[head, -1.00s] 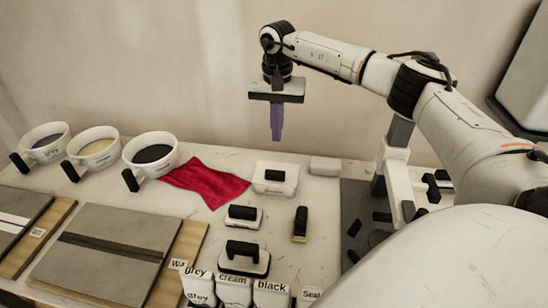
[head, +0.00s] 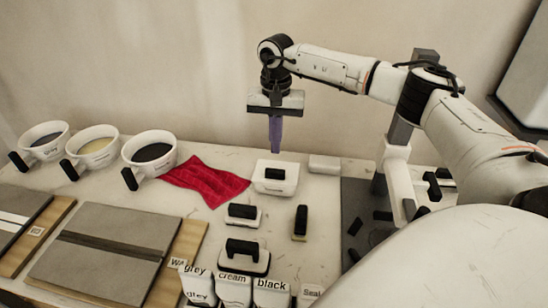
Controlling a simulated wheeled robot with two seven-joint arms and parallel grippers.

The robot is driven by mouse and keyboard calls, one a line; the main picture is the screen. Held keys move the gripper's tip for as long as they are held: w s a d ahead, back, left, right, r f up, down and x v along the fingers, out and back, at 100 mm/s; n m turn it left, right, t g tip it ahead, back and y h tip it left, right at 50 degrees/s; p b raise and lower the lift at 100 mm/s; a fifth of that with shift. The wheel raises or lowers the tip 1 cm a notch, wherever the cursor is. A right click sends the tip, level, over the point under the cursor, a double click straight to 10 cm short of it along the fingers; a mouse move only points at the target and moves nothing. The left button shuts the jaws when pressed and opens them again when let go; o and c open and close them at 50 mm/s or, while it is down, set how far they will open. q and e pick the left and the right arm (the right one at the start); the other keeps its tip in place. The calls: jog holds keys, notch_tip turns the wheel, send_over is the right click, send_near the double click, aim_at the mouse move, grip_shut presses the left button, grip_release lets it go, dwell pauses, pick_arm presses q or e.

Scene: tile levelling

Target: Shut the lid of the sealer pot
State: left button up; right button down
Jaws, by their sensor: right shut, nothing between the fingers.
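My right gripper (head: 275,148) points straight down with its purple fingers together and nothing between them. In the head view its tips appear just above the back edge of a white box-shaped container (head: 275,188) with a dark patch on top. A gap shows between the tips and the container. I cannot tell whether this container is the sealer pot or how its lid stands. My left gripper is out of view.
Black-handled tools (head: 243,256) and a small dark brush-like block (head: 300,223) lie in front of the container. A red cloth (head: 205,182) lies left of it, with three handled bowls (head: 152,153) beyond. Labelled bags (head: 234,290) stand at the front. A pale block (head: 324,164) sits behind right.

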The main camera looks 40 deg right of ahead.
jog(key=shift+s+a+f, duration=0.35)
jog(key=shift+a+f, duration=0.05)
jog(key=shift+f, duration=0.25)
jog(key=shift+s+a+f+b, duration=0.1)
jog(key=shift+a+f+b, duration=0.1)
jog(key=shift+f+b, duration=0.3)
jog(key=c, duration=1)
grip_release()
jog(key=shift+r+p, duration=1.05)
jog(key=shift+r, duration=2.9)
